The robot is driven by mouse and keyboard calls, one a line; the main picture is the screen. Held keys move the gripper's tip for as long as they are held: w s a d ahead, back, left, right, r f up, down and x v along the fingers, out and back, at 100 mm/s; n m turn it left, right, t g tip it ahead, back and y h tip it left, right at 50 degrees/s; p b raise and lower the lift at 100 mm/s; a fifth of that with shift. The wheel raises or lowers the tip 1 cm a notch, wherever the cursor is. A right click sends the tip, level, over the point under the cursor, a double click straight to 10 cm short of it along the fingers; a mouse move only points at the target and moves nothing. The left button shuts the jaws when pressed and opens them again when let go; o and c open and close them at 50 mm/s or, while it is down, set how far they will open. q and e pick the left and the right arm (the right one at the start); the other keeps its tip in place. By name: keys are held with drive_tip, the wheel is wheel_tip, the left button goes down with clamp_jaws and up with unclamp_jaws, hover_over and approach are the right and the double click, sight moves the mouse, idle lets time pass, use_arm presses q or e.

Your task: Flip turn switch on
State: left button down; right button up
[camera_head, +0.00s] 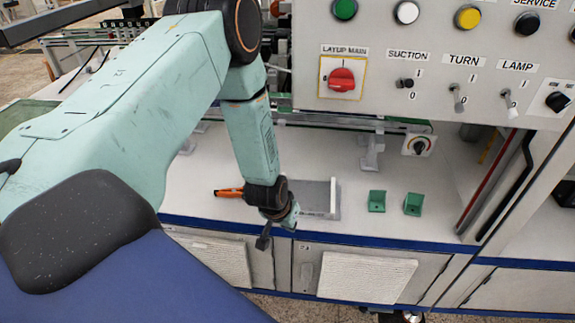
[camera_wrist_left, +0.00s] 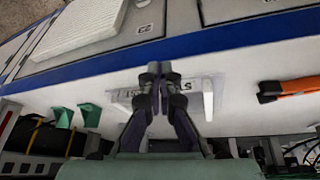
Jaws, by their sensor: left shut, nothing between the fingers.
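The TURN switch (camera_head: 457,97) is a small metal toggle on the grey control panel (camera_head: 440,35), under the TURN label. Its lever points downward, toward the 0 end of its I and 0 marks. My left gripper (camera_head: 264,240) is low over the front edge of the white worktop, well below and to the left of the switch. Its fingers are together and empty in the left wrist view (camera_wrist_left: 158,70). The switch is not visible in the wrist view. My right gripper is not in view.
The SUCTION switch (camera_head: 405,83) and LAMP switch (camera_head: 509,103) flank the TURN switch. A red LAYUP MAIN knob (camera_head: 341,79) is to the left. An orange-handled tool (camera_head: 229,193), a grey tray (camera_head: 322,199) and green brackets (camera_head: 377,201) lie on the worktop (camera_head: 350,226).

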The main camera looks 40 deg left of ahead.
use_arm(q)
drive_tip(key=s+d+m+g, duration=0.1)
drive_tip(key=s+d, duration=0.3)
drive_tip(key=s, duration=1)
drive_tip(key=s+d+f+g, duration=0.1)
drive_tip(key=s+d+g, duration=0.2)
drive_tip(key=s, duration=1.1)
drive_tip(key=shift+s+d+f+m+g, duration=0.15)
drive_tip(key=shift+s+d+m+g, duration=0.2)
drive_tip(key=shift+d, duration=0.8)
drive_tip(key=shift+w+d, duration=0.1)
